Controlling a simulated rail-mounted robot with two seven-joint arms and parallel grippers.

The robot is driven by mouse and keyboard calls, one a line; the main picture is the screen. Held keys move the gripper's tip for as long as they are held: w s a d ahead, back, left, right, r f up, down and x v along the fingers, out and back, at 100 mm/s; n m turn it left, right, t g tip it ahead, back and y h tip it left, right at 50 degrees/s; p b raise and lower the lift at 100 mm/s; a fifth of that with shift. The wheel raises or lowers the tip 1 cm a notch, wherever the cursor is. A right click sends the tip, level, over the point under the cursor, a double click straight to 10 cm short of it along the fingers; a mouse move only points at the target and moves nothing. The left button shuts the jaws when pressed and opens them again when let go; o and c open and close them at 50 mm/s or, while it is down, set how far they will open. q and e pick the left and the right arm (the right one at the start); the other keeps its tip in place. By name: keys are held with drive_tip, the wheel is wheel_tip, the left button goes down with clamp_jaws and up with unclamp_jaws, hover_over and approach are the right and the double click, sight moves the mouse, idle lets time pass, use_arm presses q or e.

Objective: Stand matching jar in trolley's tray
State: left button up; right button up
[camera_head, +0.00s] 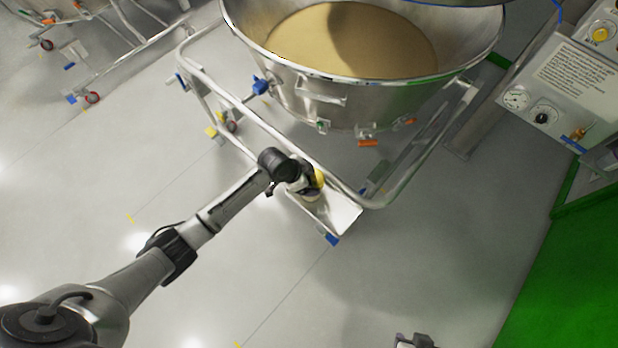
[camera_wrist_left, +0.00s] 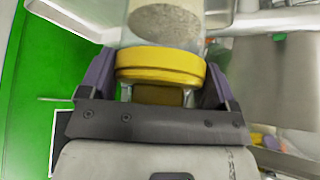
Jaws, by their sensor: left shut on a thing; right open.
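The jar has a yellow lid (camera_head: 319,178) and a clear body holding grey-beige granules, which shows in the left wrist view (camera_wrist_left: 165,25). My left gripper (camera_head: 306,184) is shut on the jar, its two fingers on either side of the yellow lid in the wrist view. The jar is over the left end of the trolley's small pale tray (camera_head: 343,217); I cannot tell whether it touches the tray. The arm and gripper hide part of the jar and tray. My right gripper (camera_head: 416,341) is open, only partly in view at the bottom edge.
The tray sits on the tubular frame of a trolley (camera_head: 225,95) carrying a large steel bowl (camera_head: 350,40) of tan powder. A control panel (camera_head: 560,85) with gauges stands right, above a green floor area (camera_head: 575,270). Another trolley (camera_head: 120,40) is upper left. Grey floor is open around.

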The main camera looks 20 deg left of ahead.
use_arm(q)
drive_tip(key=shift+f, duration=0.1)
drive_tip(key=o, duration=1.1)
drive_tip(key=shift+s+a+r, duration=0.15)
drive_tip(key=shift+a+r, duration=0.05)
drive_tip(key=shift+r, duration=0.35)
drive_tip(key=p+v, duration=0.2)
drive_tip(key=v, duration=0.8)
drive_tip(key=s+d+f+n+y, duration=0.1)
drive_tip(key=s+d+n, duration=0.1)
drive_tip(key=s, duration=0.6)
drive_tip(key=s+d+f+n+y, duration=0.1)
drive_tip(key=s+d, duration=0.1)
drive_tip(key=s, duration=0.5)
drive_tip(key=s+a+r+n+y, duration=0.1)
drive_tip(key=s+a+n, duration=0.1)
drive_tip(key=s, duration=0.4)
drive_tip(key=s+a+r+n+y, duration=0.1)
drive_tip(key=s+a+n+y, duration=0.1)
drive_tip(key=s, duration=0.3)
drive_tip(key=shift+s+r+n+g, duration=0.3)
drive_tip(key=shift+s+n, duration=0.1)
drive_tip(key=shift+n, duration=0.2)
